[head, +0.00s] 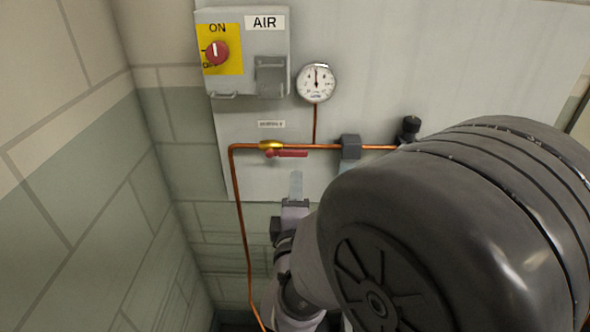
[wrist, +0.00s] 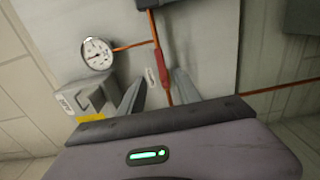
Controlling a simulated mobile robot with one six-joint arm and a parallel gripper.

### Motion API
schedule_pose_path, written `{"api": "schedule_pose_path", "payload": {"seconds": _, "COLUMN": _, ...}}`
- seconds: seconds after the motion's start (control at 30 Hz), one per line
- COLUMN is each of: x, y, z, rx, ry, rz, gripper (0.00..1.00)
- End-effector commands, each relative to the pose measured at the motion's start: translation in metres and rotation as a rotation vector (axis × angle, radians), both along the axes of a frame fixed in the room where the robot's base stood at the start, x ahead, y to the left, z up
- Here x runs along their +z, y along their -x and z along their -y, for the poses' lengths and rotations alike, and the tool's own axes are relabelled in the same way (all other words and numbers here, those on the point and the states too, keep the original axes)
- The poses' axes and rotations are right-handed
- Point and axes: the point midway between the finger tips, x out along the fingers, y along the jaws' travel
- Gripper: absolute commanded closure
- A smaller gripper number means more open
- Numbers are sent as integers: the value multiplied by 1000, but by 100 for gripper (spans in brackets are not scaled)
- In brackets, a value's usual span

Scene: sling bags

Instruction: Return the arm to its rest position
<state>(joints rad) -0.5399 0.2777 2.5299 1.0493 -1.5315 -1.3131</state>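My gripper (head: 296,186) is in front of the wall panel, just below the red valve handle (head: 287,153) in the head view. My large dark arm link hides much of the lower right there. In the wrist view my gripper (wrist: 156,84) has its two fingers apart, with nothing seen between them but panel and a small label. The red handle (wrist: 162,62) shows beyond the fingertips and appears clear of them. It lies along the copper pipe.
The grey AIR box (head: 245,80) with a red knob pointing at ON and a pressure gauge (head: 316,83) are above the valve. A copper pipe (head: 238,205) runs down the left. A dark fitting (head: 350,147) sits right of the valve. The block wall stands at left.

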Motion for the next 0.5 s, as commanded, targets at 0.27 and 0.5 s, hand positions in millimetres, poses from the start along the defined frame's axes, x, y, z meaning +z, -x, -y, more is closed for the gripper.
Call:
{"api": "schedule_pose_path", "payload": {"seconds": 0.27, "x": 11, "y": 28, "z": 40, "rx": -78, "ry": -920, "rz": -351, "gripper": 60}}
{"api": "schedule_pose_path", "payload": {"seconds": 0.5, "x": 1, "y": 163, "z": 73, "rx": -542, "ry": -1637, "rz": -740, "gripper": 60}}
